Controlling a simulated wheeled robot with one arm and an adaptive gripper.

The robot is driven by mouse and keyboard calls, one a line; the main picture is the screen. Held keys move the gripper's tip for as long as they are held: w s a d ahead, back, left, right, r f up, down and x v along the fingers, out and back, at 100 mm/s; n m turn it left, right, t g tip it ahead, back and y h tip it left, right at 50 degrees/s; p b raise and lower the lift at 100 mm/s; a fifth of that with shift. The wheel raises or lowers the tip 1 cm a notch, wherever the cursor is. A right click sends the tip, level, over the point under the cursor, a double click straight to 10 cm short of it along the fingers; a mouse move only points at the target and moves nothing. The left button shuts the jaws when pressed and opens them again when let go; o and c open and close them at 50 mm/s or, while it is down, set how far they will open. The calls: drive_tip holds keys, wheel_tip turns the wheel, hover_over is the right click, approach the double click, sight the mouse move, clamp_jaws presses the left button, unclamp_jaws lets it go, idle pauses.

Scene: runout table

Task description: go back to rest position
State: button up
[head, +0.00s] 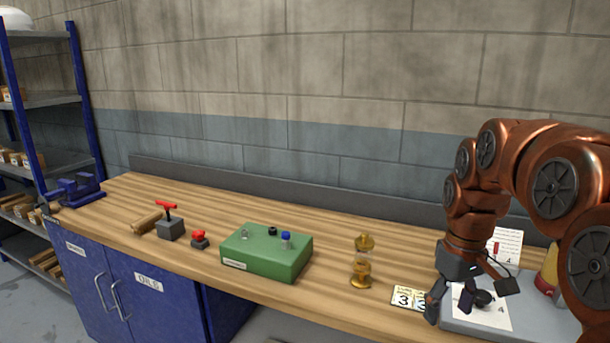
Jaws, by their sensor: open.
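My gripper (468,305) hangs at the end of my copper-coloured arm on the right of the head view. It points down over a grey tray or plate (540,318) with a white sheet on it. Its fingers are apart, and a dark round thing (484,298) shows by them. I cannot tell whether the gripper touches it or the surface below. My arm hides part of the bench's right end.
The wooden bench (330,290) carries a blue vise (78,190), a grey block with a red T-handle (170,225), a red button (199,239), a green box (265,252), a brass oiler (361,262) and number cards (408,298). A wall stands behind; shelves (40,100) stand left.

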drive_tip(key=s+a+f+m, duration=0.1)
drive_tip(key=s+a+f, duration=0.1)
drive_tip(key=s, duration=0.6)
drive_tip(key=s+a+f+m+p, duration=0.1)
drive_tip(key=s+a+f, duration=0.2)
drive_tip(key=s, duration=0.5)
drive_tip(key=s+a+f+m+g+p, duration=0.1)
drive_tip(key=s+a+f, duration=0.1)
drive_tip(key=s, duration=0.6)
drive_tip(key=shift+s+a+f, duration=0.25)
drive_tip(key=shift+s+a, duration=0.05)
drive_tip(key=shift+s, duration=0.1)
